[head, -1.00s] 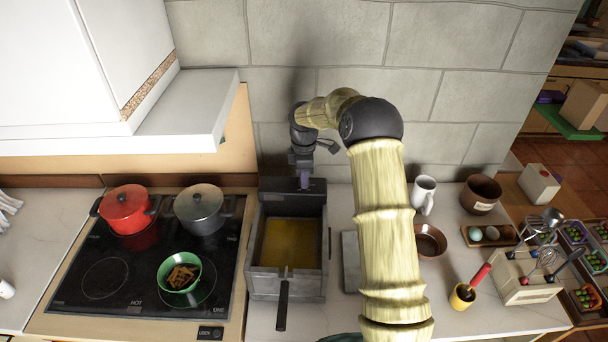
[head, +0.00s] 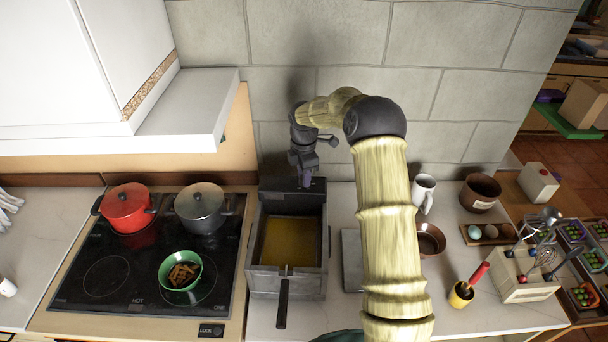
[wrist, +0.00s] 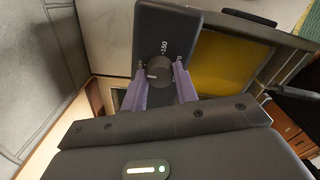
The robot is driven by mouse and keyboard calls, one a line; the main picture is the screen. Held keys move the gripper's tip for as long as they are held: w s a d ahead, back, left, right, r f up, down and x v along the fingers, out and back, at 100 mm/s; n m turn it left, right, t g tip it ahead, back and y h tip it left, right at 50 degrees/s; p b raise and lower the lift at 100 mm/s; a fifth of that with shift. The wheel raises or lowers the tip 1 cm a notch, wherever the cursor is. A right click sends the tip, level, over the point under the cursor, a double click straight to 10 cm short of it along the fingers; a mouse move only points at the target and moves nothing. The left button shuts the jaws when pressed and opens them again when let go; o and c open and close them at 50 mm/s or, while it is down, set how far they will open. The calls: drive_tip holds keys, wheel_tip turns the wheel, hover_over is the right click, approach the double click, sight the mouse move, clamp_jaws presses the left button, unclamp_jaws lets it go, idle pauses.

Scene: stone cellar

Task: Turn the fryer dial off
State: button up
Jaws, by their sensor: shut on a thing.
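The fryer (head: 287,282) stands on the counter right of the stove, with yellow oil in its basin and a basket handle at the front. Its dark control box (head: 317,190) is at the back. In the wrist view the round dark dial (wrist: 159,71) sits on that box (wrist: 150,30), with a pale pointer mark and "150" printed beside it. My gripper (wrist: 160,78) has its two purple fingers on either side of the dial, shut on it. In the head view my gripper (head: 305,182) points down at the box, and the dial is hidden.
The stove (head: 105,275) to the left holds a red pot (head: 127,208), a grey pot (head: 200,208) and a green bowl (head: 180,271). A white mug (head: 424,192) and brown bowls stand right of my arm. A stone wall (head: 300,45) is close behind.

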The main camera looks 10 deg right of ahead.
drive_tip(key=o, duration=1)
drive_tip(key=shift+c, duration=0.2)
drive_tip(key=shift+r, duration=0.1)
wheel_tip(320, 180, up, 17)
drive_tip(key=b, duration=0.3)
drive_tip(key=shift+r+b, duration=0.2)
drive_tip(key=shift+b, duration=0.2)
drive_tip(key=s+f+m+t+b, duration=0.1)
drive_tip(key=s+f+m, duration=0.4)
drive_tip(key=s, duration=0.5)
drive_tip(key=s+f+m+b, duration=0.1)
drive_tip(key=s+f+m, duration=0.4)
drive_tip(key=s+m, duration=0.3)
drive_tip(key=s+f+m+t+b, duration=0.1)
drive_tip(key=s+f+m, duration=0.4)
drive_tip(key=s, duration=0.8)
drive_tip(key=shift+s+f+m+t, duration=0.2)
drive_tip(key=shift+m+t, duration=0.1)
drive_tip(key=shift+m, duration=0.6)
